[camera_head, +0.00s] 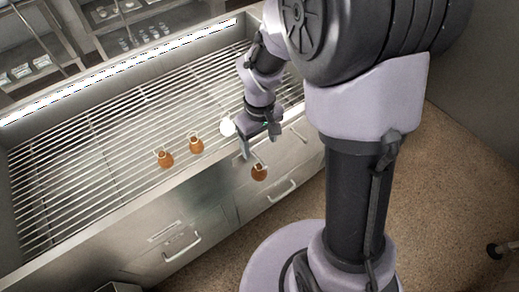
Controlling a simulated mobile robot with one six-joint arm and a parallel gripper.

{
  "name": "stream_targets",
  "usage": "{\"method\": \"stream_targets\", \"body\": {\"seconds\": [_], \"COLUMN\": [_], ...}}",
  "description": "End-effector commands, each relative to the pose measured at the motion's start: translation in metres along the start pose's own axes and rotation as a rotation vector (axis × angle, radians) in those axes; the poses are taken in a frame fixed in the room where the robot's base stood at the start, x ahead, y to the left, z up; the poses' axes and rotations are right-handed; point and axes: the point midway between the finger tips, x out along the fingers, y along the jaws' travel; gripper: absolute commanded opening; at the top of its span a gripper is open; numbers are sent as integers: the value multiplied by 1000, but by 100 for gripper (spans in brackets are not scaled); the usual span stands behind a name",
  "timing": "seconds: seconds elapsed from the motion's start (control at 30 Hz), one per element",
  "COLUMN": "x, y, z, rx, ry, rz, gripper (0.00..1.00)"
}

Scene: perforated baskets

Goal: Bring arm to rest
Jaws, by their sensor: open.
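My gripper (258,146) hangs over the front edge of the slatted metal counter, its fingers pointing down and spread apart. A small round orange-brown item (259,173) with a pale top shows just below the fingers, against the counter's front. I cannot tell whether it touches the gripper or what supports it. Two similar orange-brown items stand on the slats to the left, one nearer (166,160) and one a little farther back (196,145). My arm is bent down from the column, above the counter's right part.
The long slatted counter (80,165) has drawers with handles (182,246) along its front. Shelves with glassware and small containers (125,38) stand behind it. A white round thing (227,127) is beside the gripper. Bare brown floor (450,180) lies to the right.

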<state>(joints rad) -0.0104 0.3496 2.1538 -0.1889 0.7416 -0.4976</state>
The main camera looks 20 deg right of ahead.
Motion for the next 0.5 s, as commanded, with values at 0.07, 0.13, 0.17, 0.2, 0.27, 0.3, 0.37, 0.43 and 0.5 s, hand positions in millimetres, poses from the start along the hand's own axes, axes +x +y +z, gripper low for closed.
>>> {"method": "stream_targets", "body": {"seconds": [0.07, 0.13, 0.17, 0.2, 0.27, 0.3, 0.37, 0.43, 0.5], "x": [-18, -25, -26, -28, -28, -28, -34, -59, -100], "y": [0, 0, 0, 0, 0, 0, -1, -5, -14], "z": [0, -1, 0, 0, 0, 0, 1, 6, 21], "rx": [0, -1, 0, 0, 0, 0, 12, 70, 179], "ry": [2, 2, 1, 0, 0, 0, 11, 60, 144], "rz": [0, 0, 0, -1, -1, -1, 1, 2, -6], "gripper": [73, 73, 73, 73, 73, 73, 73, 73, 73]}}
